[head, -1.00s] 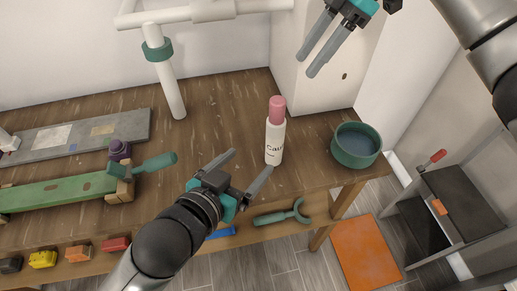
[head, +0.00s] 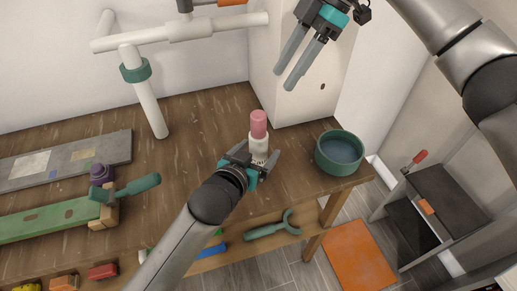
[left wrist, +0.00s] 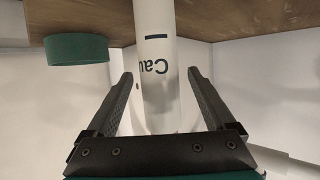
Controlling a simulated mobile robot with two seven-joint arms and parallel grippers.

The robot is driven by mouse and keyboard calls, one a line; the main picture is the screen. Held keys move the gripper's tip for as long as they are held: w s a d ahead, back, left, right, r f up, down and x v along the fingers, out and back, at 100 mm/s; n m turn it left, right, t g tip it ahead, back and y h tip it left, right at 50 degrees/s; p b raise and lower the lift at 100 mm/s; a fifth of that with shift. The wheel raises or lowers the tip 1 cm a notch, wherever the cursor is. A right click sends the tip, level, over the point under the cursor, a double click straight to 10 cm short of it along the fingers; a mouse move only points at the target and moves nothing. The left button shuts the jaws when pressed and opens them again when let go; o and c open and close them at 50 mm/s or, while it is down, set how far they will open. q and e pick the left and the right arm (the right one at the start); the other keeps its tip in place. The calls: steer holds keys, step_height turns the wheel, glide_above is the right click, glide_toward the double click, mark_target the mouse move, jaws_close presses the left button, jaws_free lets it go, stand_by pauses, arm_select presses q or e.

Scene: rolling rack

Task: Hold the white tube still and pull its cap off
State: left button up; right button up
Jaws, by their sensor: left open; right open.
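The white tube (head: 259,146) stands upright on the wooden table with its pink cap (head: 258,123) on top. The tube also shows between the fingers in the left wrist view (left wrist: 158,75), with dark lettering on it. The cap is out of that view. My left gripper (head: 262,158) is open, with one finger on each side of the tube. Gaps show between the tube and both fingers (left wrist: 160,82). My right gripper (head: 289,80) is open and empty, above and to the right of the cap, with its fingers pointing down.
A green bowl (head: 340,153) stands right of the tube near the table's edge; it shows in the left wrist view too (left wrist: 76,49). White pipes (head: 147,100) rise at the back left. A green-handled tool (head: 125,188) lies left. Bare table (head: 195,135) lies left of the tube.

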arm_select(q)
steer(key=shift+w+d+f, duration=0.1)
steer(key=shift+w, duration=0.2)
jaws_close()
stand_by(0.6)
steer(key=shift+c, duration=1.6)
jaws_free()
jaws_close()
